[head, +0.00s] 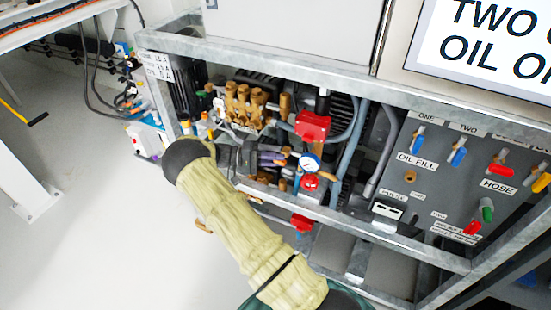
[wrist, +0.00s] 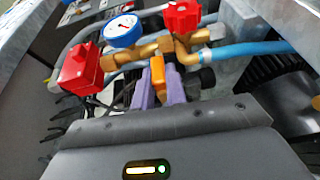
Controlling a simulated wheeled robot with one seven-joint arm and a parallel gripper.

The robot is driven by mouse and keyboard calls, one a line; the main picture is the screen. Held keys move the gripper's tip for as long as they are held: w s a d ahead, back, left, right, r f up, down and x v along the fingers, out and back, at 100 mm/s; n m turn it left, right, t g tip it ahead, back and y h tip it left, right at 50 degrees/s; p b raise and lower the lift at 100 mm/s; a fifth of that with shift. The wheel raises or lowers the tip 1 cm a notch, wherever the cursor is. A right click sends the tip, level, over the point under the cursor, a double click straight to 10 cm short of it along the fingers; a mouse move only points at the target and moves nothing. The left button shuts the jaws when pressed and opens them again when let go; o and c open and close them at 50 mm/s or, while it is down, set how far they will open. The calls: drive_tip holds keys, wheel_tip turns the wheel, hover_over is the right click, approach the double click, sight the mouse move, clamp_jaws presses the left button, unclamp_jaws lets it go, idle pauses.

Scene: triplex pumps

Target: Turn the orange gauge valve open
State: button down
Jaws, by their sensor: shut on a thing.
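The orange gauge valve (wrist: 157,70) shows in the wrist view as a small orange handle beneath brass fittings, close to a white-faced gauge (wrist: 122,31) with a blue rim. My gripper (wrist: 158,86) has purple fingers, one on each side of the orange handle, shut on it. The handle stands roughly upright in that picture. In the head view my gripper (head: 272,157) reaches into the pump frame just left of the gauge (head: 309,162). The orange handle is too small to make out there.
Red parts stand close by: a box-like one (wrist: 80,68) and a knob (wrist: 182,17). A blue hose (wrist: 255,50) runs to the right. A metal frame rail (head: 400,235) crosses in front. A panel with coloured valves (head: 460,160) stands at right.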

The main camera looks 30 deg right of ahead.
drive_tip(key=shift+h, duration=0.5)
drive_tip(key=c, duration=1.4)
unclamp_jaws()
drive_tip(key=shift+f, duration=0.1)
drive_tip(key=shift+c, duration=0.2)
drive_tip(key=shift+a, duration=0.1)
